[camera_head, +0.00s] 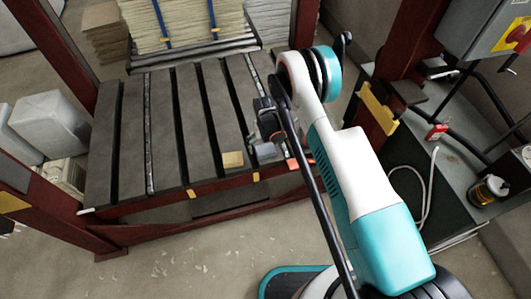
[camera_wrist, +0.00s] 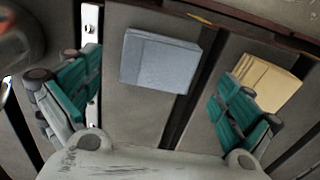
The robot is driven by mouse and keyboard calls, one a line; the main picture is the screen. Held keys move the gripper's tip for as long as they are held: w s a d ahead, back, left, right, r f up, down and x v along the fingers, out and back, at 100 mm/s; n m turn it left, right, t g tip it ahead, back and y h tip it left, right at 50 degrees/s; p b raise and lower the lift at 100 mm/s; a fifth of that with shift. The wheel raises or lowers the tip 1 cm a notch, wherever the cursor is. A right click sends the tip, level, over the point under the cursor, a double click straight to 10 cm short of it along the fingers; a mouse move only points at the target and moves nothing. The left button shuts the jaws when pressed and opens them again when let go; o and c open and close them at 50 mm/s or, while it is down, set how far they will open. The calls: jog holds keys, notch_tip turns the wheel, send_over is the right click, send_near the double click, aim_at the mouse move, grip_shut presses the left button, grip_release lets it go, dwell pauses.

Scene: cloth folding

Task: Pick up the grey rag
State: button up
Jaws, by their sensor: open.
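The grey rag (camera_wrist: 158,62) is a folded, flat grey-blue rectangle lying on the dark slats in the wrist view. It lies between and slightly beyond the two teal-padded fingers of my gripper (camera_wrist: 157,80), which are spread apart with nothing between the pads. In the head view, my gripper (camera_head: 262,128) is over the right part of the slatted table, and the grey rag (camera_head: 266,151) shows partly beside it near the front edge. How high the fingers are above the rag is hard to tell.
A beige folded cloth (camera_head: 232,159) lies left of the grey rag in the head view; in the wrist view it shows behind the right finger (camera_wrist: 272,82). The slatted table (camera_head: 160,130) has gaps between slats. Stacked sheets (camera_head: 185,22) stand at the back; red posts flank it.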

aim_at(265, 149)
notch_tip(265, 149, down, 4)
jog(key=shift+d+r+b, duration=0.1)
jog(key=shift+r+b, duration=0.15)
jog(key=shift+b, duration=0.35)
jog(key=shift+r, duration=0.1)
jog(key=c, duration=1.2)
jog(key=shift+c, duration=0.2)
jog(key=shift+r, duration=0.1)
notch_tip(265, 149, up, 20)
jog(key=p, duration=0.6)
jog(key=shift+p, duration=0.4)
